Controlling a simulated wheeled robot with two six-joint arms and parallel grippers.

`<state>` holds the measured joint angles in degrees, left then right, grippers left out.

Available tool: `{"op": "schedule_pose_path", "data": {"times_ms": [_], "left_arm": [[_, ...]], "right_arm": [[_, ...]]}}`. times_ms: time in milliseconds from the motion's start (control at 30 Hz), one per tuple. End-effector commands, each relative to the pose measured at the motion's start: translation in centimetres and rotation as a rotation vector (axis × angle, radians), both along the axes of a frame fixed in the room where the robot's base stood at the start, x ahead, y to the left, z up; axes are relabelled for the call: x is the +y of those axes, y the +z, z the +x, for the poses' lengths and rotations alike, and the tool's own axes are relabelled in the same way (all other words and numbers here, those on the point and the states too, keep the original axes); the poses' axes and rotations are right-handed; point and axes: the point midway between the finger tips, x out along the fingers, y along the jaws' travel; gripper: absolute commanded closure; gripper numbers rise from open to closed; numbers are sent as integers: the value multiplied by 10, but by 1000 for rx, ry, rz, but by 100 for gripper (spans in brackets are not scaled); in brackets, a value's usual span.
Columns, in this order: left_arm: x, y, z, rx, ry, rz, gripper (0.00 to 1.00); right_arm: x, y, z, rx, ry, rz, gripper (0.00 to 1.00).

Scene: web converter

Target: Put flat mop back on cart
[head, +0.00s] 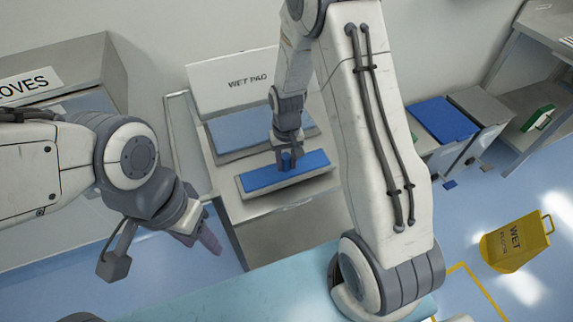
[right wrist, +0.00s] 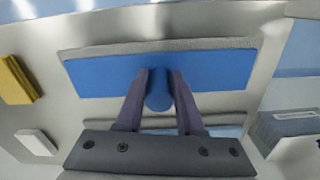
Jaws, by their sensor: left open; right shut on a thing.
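The flat mop (head: 262,179) is a long blue plate with a grey pad under it and a blue knob on top. It is level at the front of the grey cart top (head: 247,207); I cannot tell whether it touches the surface. My right gripper (head: 289,162) is shut on the knob from above. In the right wrist view the fingers (right wrist: 159,92) sit on both sides of the knob, and the blue plate (right wrist: 215,70) spreads behind them. My left gripper (head: 207,237) is open and empty, low at the left, apart from the cart.
Behind the mop is a tray with a light blue pad (head: 238,128) and a "WET PAD" sign (head: 233,82). A glove box (head: 50,75) stands at left. A pale blue surface (head: 250,300) is in front.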

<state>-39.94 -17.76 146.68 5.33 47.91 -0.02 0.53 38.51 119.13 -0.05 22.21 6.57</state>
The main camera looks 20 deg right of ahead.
Motion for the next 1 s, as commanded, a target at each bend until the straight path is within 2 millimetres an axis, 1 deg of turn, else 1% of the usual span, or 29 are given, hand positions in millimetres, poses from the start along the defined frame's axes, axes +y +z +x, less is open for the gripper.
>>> {"op": "schedule_pose_path", "data": {"times_ms": [33,133,400,533,567,600,633,900,1000], "left_arm": [[0,3,0,0,0,0,50],[0,4,0,0,0,0,50],[0,3,0,0,0,0,50],[0,0,0,0,0,0,50],[0,1,0,0,0,0,50],[0,1,0,0,0,0,50],[0,1,0,0,0,0,50],[0,2,0,0,0,0,50],[0,5,0,0,0,0,50]], "right_arm": [[0,-7,-1,4,1,0,100],[0,-17,0,1,1,0,100],[0,-19,0,-1,1,0,100],[0,-23,0,-1,1,0,100],[0,-22,0,0,1,0,56],[0,-22,0,0,1,0,40],[0,-22,0,0,1,0,33],[0,-21,0,0,1,0,33],[0,-16,0,-1,1,0,33]]}}
